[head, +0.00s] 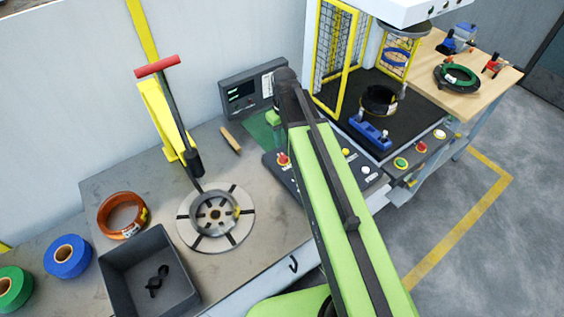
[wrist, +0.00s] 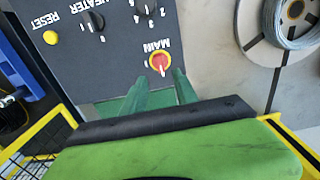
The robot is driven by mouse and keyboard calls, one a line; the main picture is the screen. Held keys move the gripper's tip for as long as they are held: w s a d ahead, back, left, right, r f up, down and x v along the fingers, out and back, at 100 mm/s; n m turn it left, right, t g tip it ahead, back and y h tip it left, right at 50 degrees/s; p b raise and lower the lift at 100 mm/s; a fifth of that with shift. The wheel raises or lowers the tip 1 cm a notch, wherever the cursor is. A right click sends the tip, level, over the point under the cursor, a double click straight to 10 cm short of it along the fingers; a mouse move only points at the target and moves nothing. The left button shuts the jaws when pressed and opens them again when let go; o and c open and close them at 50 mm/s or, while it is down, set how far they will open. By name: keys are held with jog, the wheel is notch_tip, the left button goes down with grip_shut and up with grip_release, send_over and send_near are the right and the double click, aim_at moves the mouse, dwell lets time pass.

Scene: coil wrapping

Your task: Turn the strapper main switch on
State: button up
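The strapper main switch is a red knob on a yellow ring (wrist: 159,61), under the upside-down label MAIN on a dark control panel (wrist: 105,68). In the head view the main switch (head: 283,158) sits at the panel's left end, just left of my arm. My gripper (wrist: 161,76) shows two green fingers, apart and with nothing between them. In the wrist view their tips are just below the knob, one to each side; I cannot tell whether they touch the panel. The knob's exact setting is too small to read. My arm mostly hides the gripper in the head view.
A black HEATER selector (wrist: 95,20) and a yellow RESET button (wrist: 50,37) share the panel. A round slotted turntable (head: 187,231) lies to its left. A monitor (head: 243,90) stands behind. A yellow-framed mesh guard (head: 331,60) rises to the right.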

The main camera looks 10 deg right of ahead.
aim_at(284, 156)
notch_tip(284, 156, down, 9)
jog(key=b, duration=0.7)
jog(key=shift+s+r, duration=0.1)
jog(key=shift+c, duration=0.2)
